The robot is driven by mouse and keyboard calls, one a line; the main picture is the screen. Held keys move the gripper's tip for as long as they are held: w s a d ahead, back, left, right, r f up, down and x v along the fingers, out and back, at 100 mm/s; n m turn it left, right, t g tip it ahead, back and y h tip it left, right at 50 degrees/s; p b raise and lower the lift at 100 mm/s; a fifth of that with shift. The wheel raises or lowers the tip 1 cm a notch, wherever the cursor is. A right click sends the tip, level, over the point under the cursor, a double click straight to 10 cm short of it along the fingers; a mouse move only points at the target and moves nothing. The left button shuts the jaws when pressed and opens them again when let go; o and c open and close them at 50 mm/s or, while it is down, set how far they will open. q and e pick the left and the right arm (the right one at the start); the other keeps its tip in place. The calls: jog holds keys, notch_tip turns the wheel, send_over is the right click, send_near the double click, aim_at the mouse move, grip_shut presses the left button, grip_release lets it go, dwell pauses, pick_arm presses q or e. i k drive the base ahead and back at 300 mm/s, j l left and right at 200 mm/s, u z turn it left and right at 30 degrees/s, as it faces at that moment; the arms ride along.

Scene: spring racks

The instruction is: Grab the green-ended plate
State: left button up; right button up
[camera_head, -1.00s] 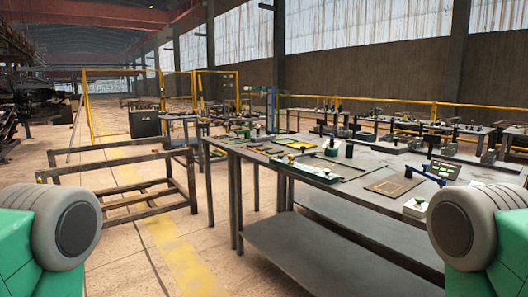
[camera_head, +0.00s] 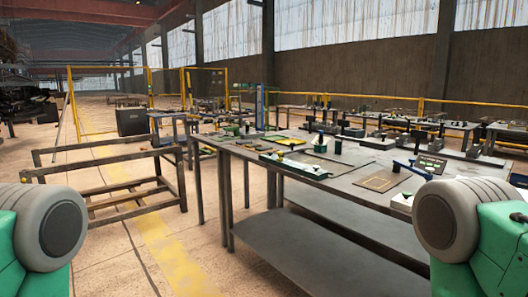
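A long grey worktable (camera_head: 345,205) with a lower shelf stands ahead, right of centre. A pale plate-like piece with green along its side (camera_head: 294,163) lies at the table's near edge. It may be the green-ended plate, but it is too small to be sure. Another small pale piece with green (camera_head: 321,140) stands farther back on the table. Parts of my two arms, green with grey round joints, show at the lower left and lower right. Neither gripper is in view, and nothing of mine touches the table.
A low brown metal frame (camera_head: 112,199) stands on the floor left of the table. Yellow fencing (camera_head: 100,105) stands behind. The floor between frame and table is free.

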aim_at(264, 147)
jog(key=i+j+z, duration=0.1)
jog(key=z, duration=0.9)
jog(key=i+j+z, duration=0.2)
jog(key=j, duration=0.15)
jog(key=i+j+z, duration=0.15)
jog(key=j, duration=0.2)
jog(key=i+j+z, duration=0.2)
jog(key=j, duration=0.15)
jog(key=j+z, duration=0.15)
jog(key=j, duration=0.25)
jog(key=i+j+z, duration=0.2)
jog(key=j, duration=0.2)
jog(key=j+z, duration=0.15)
jog(key=j, duration=0.25)
